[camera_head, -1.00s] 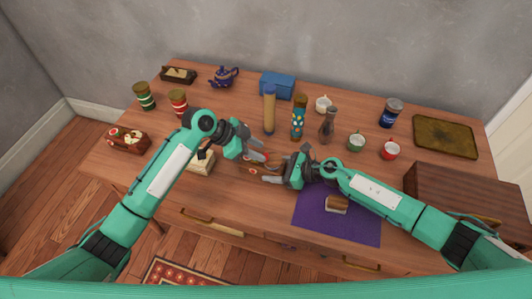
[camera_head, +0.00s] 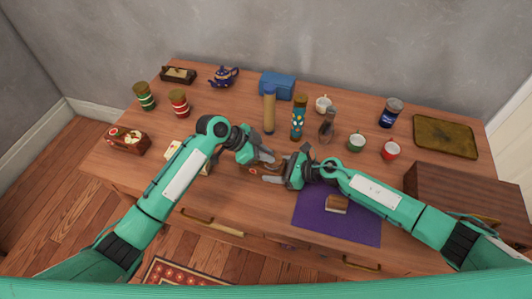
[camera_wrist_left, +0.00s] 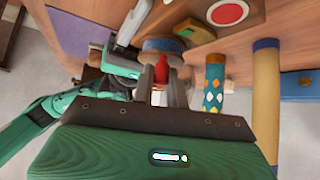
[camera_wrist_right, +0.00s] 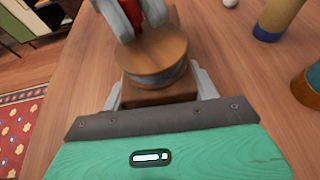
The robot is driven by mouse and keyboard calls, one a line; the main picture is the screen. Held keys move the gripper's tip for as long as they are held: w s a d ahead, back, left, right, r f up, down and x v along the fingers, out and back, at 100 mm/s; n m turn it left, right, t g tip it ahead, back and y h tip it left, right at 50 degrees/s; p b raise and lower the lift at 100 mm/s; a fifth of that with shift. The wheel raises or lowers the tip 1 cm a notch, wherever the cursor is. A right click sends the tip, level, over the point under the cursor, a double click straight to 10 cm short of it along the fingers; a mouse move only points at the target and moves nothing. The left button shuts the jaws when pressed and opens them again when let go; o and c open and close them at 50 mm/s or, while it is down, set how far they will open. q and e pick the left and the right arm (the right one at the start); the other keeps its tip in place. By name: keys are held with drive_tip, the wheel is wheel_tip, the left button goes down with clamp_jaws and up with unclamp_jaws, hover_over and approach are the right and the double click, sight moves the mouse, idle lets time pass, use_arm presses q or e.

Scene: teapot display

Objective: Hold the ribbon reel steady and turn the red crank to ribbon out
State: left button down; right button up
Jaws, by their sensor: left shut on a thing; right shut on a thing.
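The ribbon reel (camera_wrist_right: 150,58) is a round wooden drum with a blue-grey band on a square wooden base (camera_wrist_right: 158,93). It shows partly in the head view (camera_head: 257,168), between my grippers, and in the left wrist view (camera_wrist_left: 163,46). My right gripper (camera_wrist_right: 160,90) is shut on the base, one finger on each side. The red crank knob (camera_wrist_left: 161,72) is between the closed fingers of my left gripper (camera_wrist_left: 163,80), at the reel. In the right wrist view the left fingers (camera_wrist_right: 130,15) cover much of the crank.
A purple mat (camera_head: 355,226) with a small brown-and-white item lies right of the reel. A yellow cylinder (camera_head: 269,112), a patterned cylinder (camera_head: 299,119) and a dark bottle (camera_head: 327,127) stand behind. A cream block (camera_head: 173,148) is partly under my left arm.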

use_arm(q)
drive_tip(key=n+t, duration=0.2)
drive_tip(key=n, duration=0.1)
drive_tip(key=shift+s+d+n+t+y, duration=0.1)
drive_tip(key=shift+s+n+t+y, duration=0.2)
drive_tip(key=shift+s+t+y, duration=0.1)
drive_tip(key=n+t, duration=0.1)
drive_tip(key=n+t+y, duration=0.1)
drive_tip(key=n, duration=0.1)
drive_tip(key=n+y, duration=0.1)
drive_tip(key=shift+s+d+n+t, duration=0.3)
drive_tip(key=shift+d+t, duration=0.05)
drive_tip(key=shift+t, duration=0.05)
drive_tip(key=n+y, duration=0.1)
drive_tip(key=n+t+y, duration=0.1)
drive_tip(key=n, duration=0.1)
drive_tip(key=shift+s+d+t, duration=0.15)
drive_tip(key=shift+d+t, duration=0.15)
drive_tip(key=shift+d+r+n+t+y, duration=0.15)
drive_tip(key=shift+n+t+y, duration=0.25)
drive_tip(key=shift+n+y, duration=1.35)
drive_tip(key=shift+n, duration=0.35)
drive_tip(key=c, duration=1.4)
unclamp_jaws()
